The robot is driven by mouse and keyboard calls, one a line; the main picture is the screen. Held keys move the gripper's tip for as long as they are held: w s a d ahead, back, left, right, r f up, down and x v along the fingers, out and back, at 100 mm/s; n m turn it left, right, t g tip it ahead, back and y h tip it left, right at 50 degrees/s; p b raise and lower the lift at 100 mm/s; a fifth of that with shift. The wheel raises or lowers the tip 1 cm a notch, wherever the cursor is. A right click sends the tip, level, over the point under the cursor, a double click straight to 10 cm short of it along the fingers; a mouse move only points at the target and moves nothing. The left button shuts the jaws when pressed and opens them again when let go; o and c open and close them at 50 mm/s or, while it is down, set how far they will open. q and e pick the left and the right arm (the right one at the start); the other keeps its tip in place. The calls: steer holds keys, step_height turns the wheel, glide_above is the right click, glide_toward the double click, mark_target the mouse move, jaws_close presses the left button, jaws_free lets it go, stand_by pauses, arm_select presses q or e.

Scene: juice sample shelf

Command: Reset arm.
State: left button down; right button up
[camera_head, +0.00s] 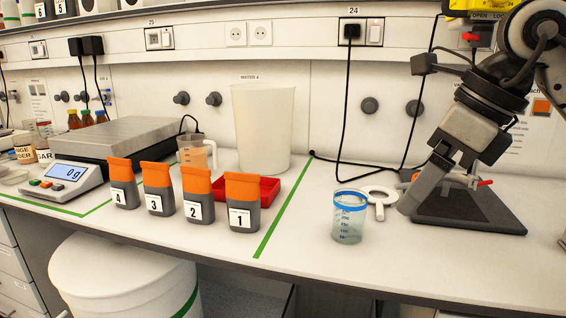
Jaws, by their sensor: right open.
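My right arm reaches in from the upper right. Its gripper (440,190) points down and is open, over the left part of a dark grey flat base (475,217). I see nothing held between its fingers, though the space between them is partly hidden. A clear cup with a blue rim (348,220) stands upright on the bench, left of the gripper and apart from it. A white ring-shaped object (380,208) lies between the cup and the gripper, partly hidden. My left gripper is not in view.
Orange-and-grey packs numbered 4 (122,185), 3 (157,190), 2 (197,195) and 1 (242,204) stand in a row. Behind them are a red tray (268,188), a white bin (263,125), a jug (193,153) and a scale (68,174) reading 0 g. Black cables hang at the wall.

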steer(key=s+a+f+g+y+p, duration=0.1)
steer(key=s+a+f+g+y, duration=0.1)
steer(key=s+a+g+y, duration=0.35)
steer(key=s+a+f+g+y+p, duration=0.1)
steer(key=s+a+f+g+y, duration=0.1)
steer(key=a+y, duration=0.7)
steer(key=w+d+f+m+t+h, duration=0.25)
steer(key=f+m+t, duration=0.25)
steer(key=m+t, duration=0.5)
steer(key=w+d+f+m+t+h+p, duration=0.15)
steer(key=f+m+t+h, duration=0.35)
steer(key=m, duration=0.9)
steer(key=w+d+f+m+t+h, duration=0.1)
steer(key=w+d+f+m+t, duration=0.2)
steer(key=m+t, duration=0.7)
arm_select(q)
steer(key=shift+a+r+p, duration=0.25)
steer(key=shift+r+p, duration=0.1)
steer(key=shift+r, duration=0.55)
arm_select(e)
steer(key=s+d+f+m+g+h, duration=0.1)
steer(key=s+f+m+g+h, duration=0.2)
steer(key=f, duration=0.7)
steer(key=s+d+f+m+g+h, duration=0.2)
steer(key=s+f+m+g, duration=0.4)
steer(key=s+f, duration=0.4)
steer(key=shift+s+f+m+g+h, duration=0.35)
steer(key=shift+f+m+h, duration=0.15)
steer(key=shift+f+h, duration=0.1)
